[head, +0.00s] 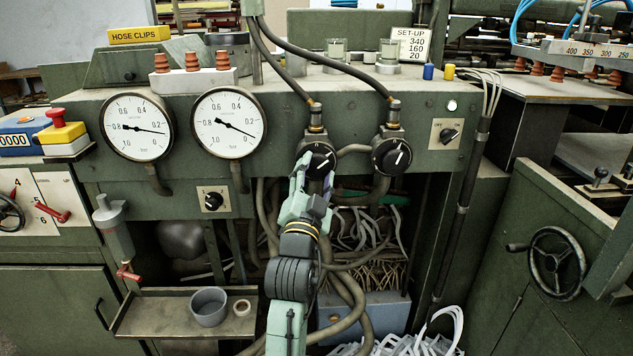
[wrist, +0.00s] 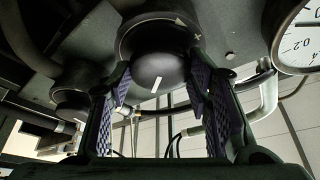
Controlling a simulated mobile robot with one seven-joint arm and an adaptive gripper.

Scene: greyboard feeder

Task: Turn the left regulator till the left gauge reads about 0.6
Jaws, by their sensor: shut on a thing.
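The left regulator (head: 319,157) is a black knob with a white mark on the green panel. My gripper (head: 314,180) reaches up to it from below and is shut on it. In the wrist view the knob (wrist: 158,68) sits between the two purple-padded fingers, its white mark slightly tilted. The left gauge (head: 137,126) is a round white dial; its needle points right and slightly down, a little below 0.2. The fingers hide the knob's lower part in the head view.
The right regulator (head: 391,157) stands close to the right of the held knob. The right gauge (head: 229,123) has its needle pointing lower right, below 0.2. Hoses run above and below the regulators. A small tray (head: 150,318) with a grey cup (head: 209,308) lies lower left.

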